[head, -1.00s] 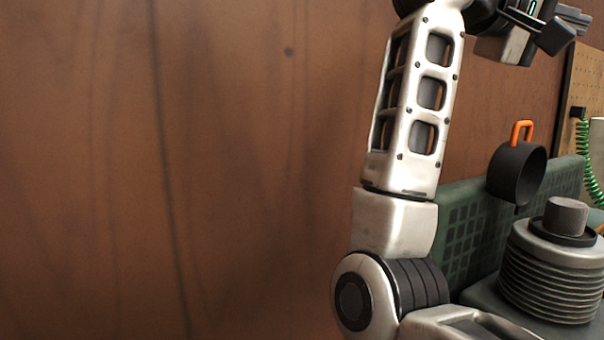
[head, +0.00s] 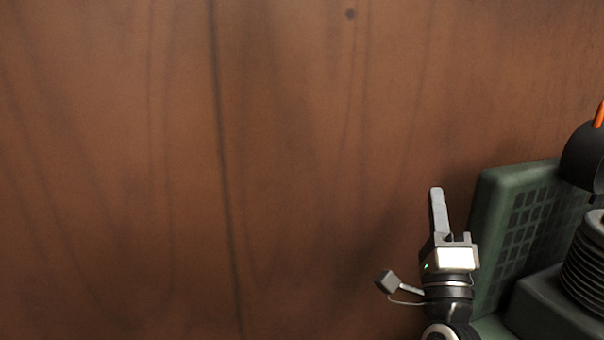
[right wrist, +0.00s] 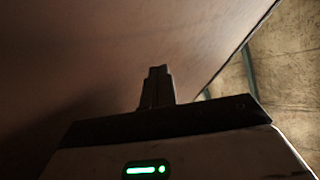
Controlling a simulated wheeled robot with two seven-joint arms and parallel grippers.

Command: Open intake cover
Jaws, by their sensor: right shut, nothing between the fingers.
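A black rounded part with an orange handle (head: 582,158) is cut off by the right edge of the head view. It may be the intake cover, but I cannot tell for sure. It sits above a green machine body with a slatted panel (head: 515,215). My right gripper (head: 437,196) stands upright to the left of the green panel, apart from the black part. Its fingers are together and empty. They also show shut in the right wrist view (right wrist: 158,73). My left gripper is not in view.
A dark ribbed cylinder (head: 585,265) stands on the machine at the right edge, below the black part. A brown wooden wall (head: 200,150) fills the background. The space left of my right gripper looks clear.

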